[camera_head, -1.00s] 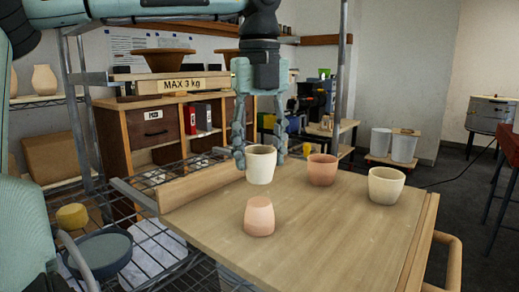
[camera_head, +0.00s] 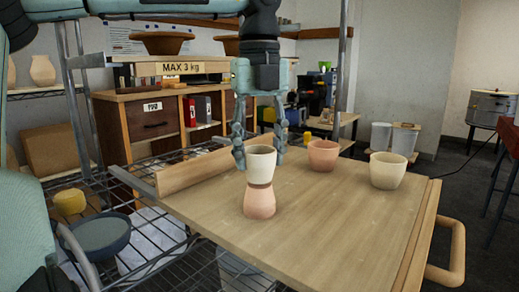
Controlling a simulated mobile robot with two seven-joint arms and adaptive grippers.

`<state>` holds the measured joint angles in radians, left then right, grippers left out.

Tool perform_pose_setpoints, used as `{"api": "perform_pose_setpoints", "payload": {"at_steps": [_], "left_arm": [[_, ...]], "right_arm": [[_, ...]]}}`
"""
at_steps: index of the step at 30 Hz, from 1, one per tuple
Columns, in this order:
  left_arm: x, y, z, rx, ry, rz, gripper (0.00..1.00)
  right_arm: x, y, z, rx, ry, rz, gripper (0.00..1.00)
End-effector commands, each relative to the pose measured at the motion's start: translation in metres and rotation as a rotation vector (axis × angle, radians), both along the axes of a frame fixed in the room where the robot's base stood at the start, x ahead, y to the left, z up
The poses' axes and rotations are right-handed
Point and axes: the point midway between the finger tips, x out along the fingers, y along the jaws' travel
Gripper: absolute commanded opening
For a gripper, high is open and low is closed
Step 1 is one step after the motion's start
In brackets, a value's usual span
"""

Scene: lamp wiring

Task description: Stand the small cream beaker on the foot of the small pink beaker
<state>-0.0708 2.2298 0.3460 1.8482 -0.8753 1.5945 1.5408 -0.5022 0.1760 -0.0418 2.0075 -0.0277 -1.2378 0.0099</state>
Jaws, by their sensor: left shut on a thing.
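The small cream beaker (camera_head: 261,162) is upright between the fingers of my left gripper (camera_head: 260,161), which is shut on it. It is directly above the small pink beaker (camera_head: 260,204). The pink beaker stands upside down on the wooden board (camera_head: 320,225), foot up. A dark band lies where the cream beaker's base meets the pink foot in the picture; I cannot tell whether they touch or a thin gap remains. My right gripper is not in view.
A terracotta beaker (camera_head: 323,155) and a larger cream beaker (camera_head: 387,171) stand upright on the board to the right. A wooden rail (camera_head: 195,172) edges the board's back left. The board's front and right middle are clear.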

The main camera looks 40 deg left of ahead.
Motion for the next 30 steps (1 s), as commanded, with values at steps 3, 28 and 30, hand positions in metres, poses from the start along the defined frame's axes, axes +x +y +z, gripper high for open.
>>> {"api": "perform_pose_setpoints", "payload": {"at_steps": [3, 28, 30], "left_arm": [[0.0, 0.0, -0.0009, 0.0, -0.001, 0.0, 0.15], [0.0, 0.0001, -0.0098, 0.0, 0.0, 0.0, 0.15], [0.0001, 0.0001, -0.0086, 0.0, 0.0, 0.0, 0.55]], "right_arm": [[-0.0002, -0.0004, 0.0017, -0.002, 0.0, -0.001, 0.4], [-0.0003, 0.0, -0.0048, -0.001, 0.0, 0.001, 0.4], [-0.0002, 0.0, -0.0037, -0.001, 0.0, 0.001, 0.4]]}}
